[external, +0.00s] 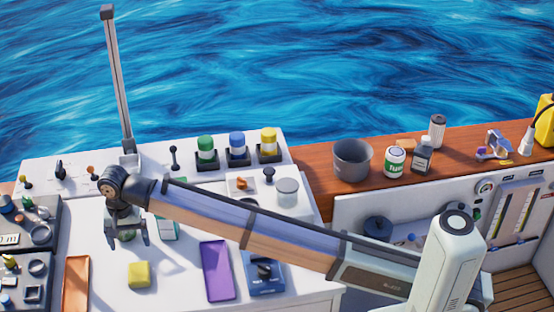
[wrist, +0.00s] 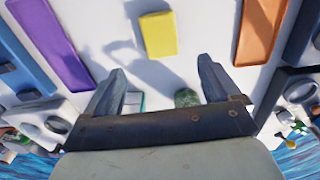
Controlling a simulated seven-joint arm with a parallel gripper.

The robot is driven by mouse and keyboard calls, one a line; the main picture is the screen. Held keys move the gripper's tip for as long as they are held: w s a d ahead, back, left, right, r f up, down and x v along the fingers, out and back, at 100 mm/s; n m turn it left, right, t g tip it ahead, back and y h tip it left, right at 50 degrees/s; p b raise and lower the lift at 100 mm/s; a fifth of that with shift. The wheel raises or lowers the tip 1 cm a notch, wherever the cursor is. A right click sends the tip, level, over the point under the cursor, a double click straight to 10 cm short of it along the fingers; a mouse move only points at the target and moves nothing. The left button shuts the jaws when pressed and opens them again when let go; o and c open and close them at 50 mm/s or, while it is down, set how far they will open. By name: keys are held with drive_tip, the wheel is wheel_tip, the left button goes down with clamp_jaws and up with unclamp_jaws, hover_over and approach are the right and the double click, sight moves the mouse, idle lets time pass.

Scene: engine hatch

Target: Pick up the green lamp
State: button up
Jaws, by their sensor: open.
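A green-capped lamp (external: 206,147) stands upright in a dark square holder at the back of the white console top. It is first in a row with a blue one (external: 237,146) and a yellow one (external: 268,143). My gripper (external: 128,240) is open and points down over the left part of the console, forward and left of that row. A small rounded green thing (external: 125,233) shows behind the fingers. In the wrist view a dark green thing (wrist: 187,97) shows beside one finger of the open gripper (wrist: 160,68), partly hidden; I cannot tell exactly what it is.
A yellow block (external: 139,274), a purple plate (external: 216,270) and an orange plate (external: 76,283) lie on the console. A green-and-white box (external: 168,228) is partly behind my arm. A tall grey post (external: 119,85) rises behind. A grey pot (external: 352,160) stands on the wooden counter.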

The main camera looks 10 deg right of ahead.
drive_tip(key=c, duration=0.4)
drive_tip(key=w+d+r+m, duration=0.1)
drive_tip(key=w+d+r, duration=0.1)
drive_tip(key=w+d, duration=1.75)
drive_tip(key=d+f+n, duration=0.1)
drive_tip(key=f+n, duration=0.1)
drive_tip(key=n, duration=0.5)
drive_tip(key=s+d+f+n, duration=0.1)
drive_tip(key=f+n, duration=0.2)
drive_tip(key=n, duration=0.4)
drive_tip(key=d+f+n, duration=0.1)
drive_tip(key=f+n, duration=0.2)
drive_tip(key=n, duration=0.4)
drive_tip(key=shift+s+f+n, duration=0.2)
drive_tip(key=shift+s+n, duration=0.1)
drive_tip(key=shift+s, duration=0.05)
drive_tip(key=shift+w+a+f, duration=0.1)
drive_tip(key=shift+a+f, duration=0.05)
drive_tip(key=shift+f, duration=1.5)
drive_tip(key=shift+a+f, duration=0.1)
drive_tip(key=shift+f, duration=1.5)
